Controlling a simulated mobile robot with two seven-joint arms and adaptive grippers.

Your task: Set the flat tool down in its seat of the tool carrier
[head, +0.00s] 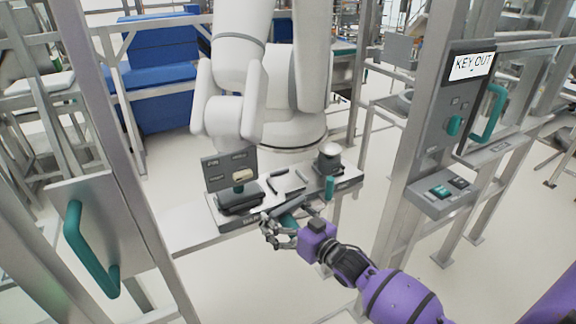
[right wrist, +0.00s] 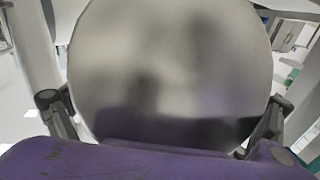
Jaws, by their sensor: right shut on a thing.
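The tool carrier (head: 350,183) is a grey tray on a pale table in front of a large white robot arm. It has dark slots across its middle. My right gripper (head: 276,230), on a purple wrist, is at the carrier's front edge, shut on the flat tool. In the right wrist view a broad grey round face of the flat tool (right wrist: 165,65) fills the space between the fingers. In the head view the tool shows only as small grey and teal parts among the fingers. I cannot tell whether it touches the carrier. My left gripper is not in view.
Metal posts flank the opening, with a teal-handled door (head: 92,250) left and a key panel (head: 455,120) right.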

